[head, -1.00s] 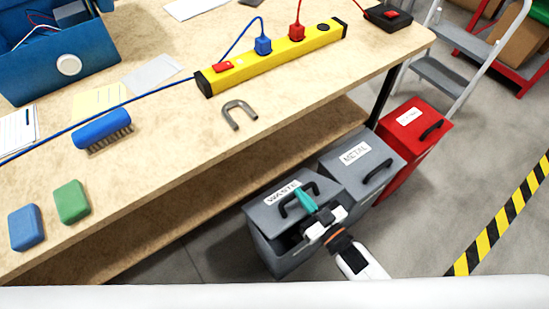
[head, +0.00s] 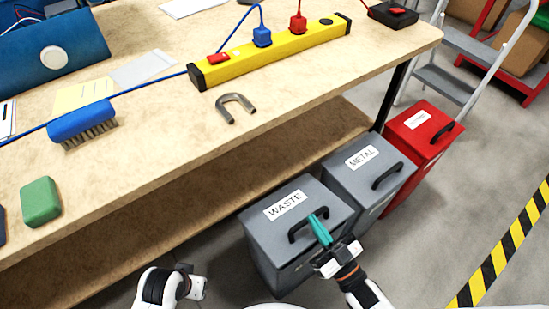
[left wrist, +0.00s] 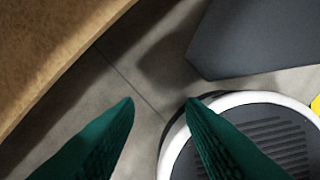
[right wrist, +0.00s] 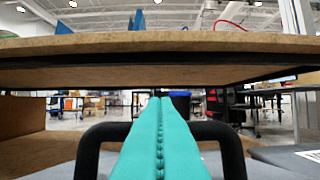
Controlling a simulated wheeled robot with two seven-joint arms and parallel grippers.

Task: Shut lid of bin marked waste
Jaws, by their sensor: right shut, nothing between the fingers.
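The grey bin marked WASTE (head: 270,250) stands on the floor in front of the bench. Its lid (head: 275,190) lies down over the bin in the head view, and I see no gap at the rim that shows. The lid's black handle (head: 293,232) is beside the teal fingers of my right gripper (head: 318,228). The right gripper is shut and empty. In the right wrist view its fingers (right wrist: 158,105) stand in front of the handle; contact is unclear. My left gripper (left wrist: 160,103) is open and empty above the floor, left of the bin.
The grey METAL bin (head: 375,158) and a red bin (head: 425,125) stand close to the right of the waste bin. The bench (head: 160,110) overhangs behind them, with a lower shelf. The floor (head: 450,220) to the right is clear up to striped tape.

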